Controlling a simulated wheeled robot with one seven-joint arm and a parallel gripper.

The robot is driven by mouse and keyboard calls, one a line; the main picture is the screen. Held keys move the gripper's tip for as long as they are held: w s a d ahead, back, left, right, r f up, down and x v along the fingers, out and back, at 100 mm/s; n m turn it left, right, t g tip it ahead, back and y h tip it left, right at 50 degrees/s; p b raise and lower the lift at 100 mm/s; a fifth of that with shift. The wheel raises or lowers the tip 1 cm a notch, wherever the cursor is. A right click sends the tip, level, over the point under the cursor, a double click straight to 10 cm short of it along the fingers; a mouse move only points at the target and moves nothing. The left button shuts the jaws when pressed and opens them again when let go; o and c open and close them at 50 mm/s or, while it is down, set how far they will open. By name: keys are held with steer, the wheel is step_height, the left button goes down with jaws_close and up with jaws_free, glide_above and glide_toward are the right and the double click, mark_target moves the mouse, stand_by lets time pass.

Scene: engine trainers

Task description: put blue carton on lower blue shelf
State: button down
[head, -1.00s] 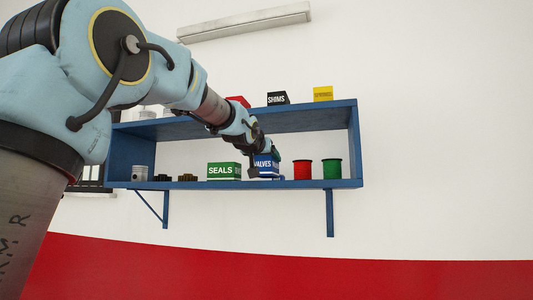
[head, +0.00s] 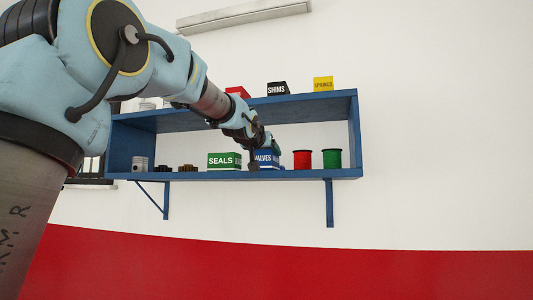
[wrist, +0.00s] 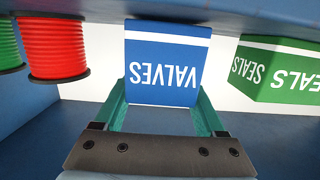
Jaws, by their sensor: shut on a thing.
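The blue carton (head: 267,158), lettered VALVES, is at the lower level of the blue shelf (head: 230,176), between a green SEALS carton and a red spool. My gripper (head: 257,157) reaches in from the left and front at that level. In the wrist view the blue carton (wrist: 166,65) sits between the two green fingers of my gripper (wrist: 163,105), which are shut on its sides. The carton's base looks at or very near the lower board; the wrist view does not show the contact.
The green SEALS carton (head: 224,161) stands close on the left. A red spool (head: 302,160) and a green spool (head: 332,158) stand on the right. The upper board (head: 310,103) is close above my gripper and carries several cartons. A piston (head: 140,163) stands far left.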

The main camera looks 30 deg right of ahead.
steer(key=shift+c, duration=0.6)
jaws_free()
steer(key=shift+o, duration=0.6)
steer(key=shift+f, duration=0.15)
steer(key=b+v, duration=0.5)
steer(key=v, duration=0.6)
